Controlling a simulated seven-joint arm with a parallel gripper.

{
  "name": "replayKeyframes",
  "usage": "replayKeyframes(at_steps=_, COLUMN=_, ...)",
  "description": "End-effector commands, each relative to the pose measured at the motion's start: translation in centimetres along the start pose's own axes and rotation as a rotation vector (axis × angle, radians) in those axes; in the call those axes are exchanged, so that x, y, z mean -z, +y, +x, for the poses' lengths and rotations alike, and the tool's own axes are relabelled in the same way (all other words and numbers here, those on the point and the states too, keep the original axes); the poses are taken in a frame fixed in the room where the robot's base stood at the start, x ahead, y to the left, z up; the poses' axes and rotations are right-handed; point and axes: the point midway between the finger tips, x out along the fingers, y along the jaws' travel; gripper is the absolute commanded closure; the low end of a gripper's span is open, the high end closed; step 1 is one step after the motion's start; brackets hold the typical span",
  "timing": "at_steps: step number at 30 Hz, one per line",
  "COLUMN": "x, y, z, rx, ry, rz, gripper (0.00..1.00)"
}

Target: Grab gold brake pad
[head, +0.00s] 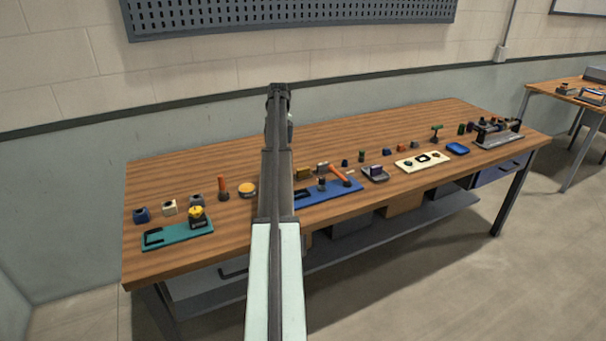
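A small gold block (303,174), which looks like the gold brake pad, stands at the back left edge of the blue tray (345,192), mid-table. It is too small to make out its shape in detail. My arm rises from the bottom centre, in front of the table. My gripper (278,92) is at its upper end, left of the gold block in the picture and apart from it. The fingers are too small and dark to tell whether they are open or shut.
The wooden table (440,120) holds a teal tray (165,236) with a yellow-topped part (197,213), an orange-handled hammer (340,175), a cream plate (408,164) and a grey fixture (497,137). A pegboard (300,15) hangs behind. The table's back strip is mostly clear.

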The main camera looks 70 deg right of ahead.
Motion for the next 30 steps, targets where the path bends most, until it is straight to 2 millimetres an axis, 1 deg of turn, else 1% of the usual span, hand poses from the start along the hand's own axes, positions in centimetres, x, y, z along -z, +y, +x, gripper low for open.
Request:
replayKeyframes(at_steps=1, x=-1.8, y=1.9, z=-0.5, rx=0.004, ry=-0.018, rz=0.039, gripper=0.11)
replayKeyframes(at_steps=3, x=-3.7, y=3.8, z=-1.1, rx=0.009, ry=-0.042, rz=0.081, gripper=0.11)
replayKeyframes(at_steps=6, x=-5.7, y=5.7, z=-1.8, rx=0.014, ry=-0.066, rz=0.126, gripper=0.11)
replayKeyframes(at_steps=9, x=-6.7, y=6.7, z=-2.1, rx=0.017, ry=-0.078, rz=0.150, gripper=0.11)
replayKeyframes(at_steps=13, x=-7.2, y=6.9, z=-1.7, rx=0.019, ry=-0.084, rz=0.158, gripper=0.11)
replayKeyframes(at_steps=17, x=-7.2, y=6.8, z=-0.5, rx=0.020, ry=-0.084, rz=0.157, gripper=0.11)
replayKeyframes(at_steps=20, x=-7.4, y=6.7, z=1.0, rx=0.020, ry=-0.085, rz=0.157, gripper=0.11)
replayKeyframes(at_steps=27, x=-7.7, y=6.6, z=5.0, rx=0.019, ry=-0.084, rz=0.156, gripper=0.11)
replayKeyframes(at_steps=30, x=-7.7, y=6.6, z=6.1, rx=0.019, ry=-0.083, rz=0.156, gripper=0.11)
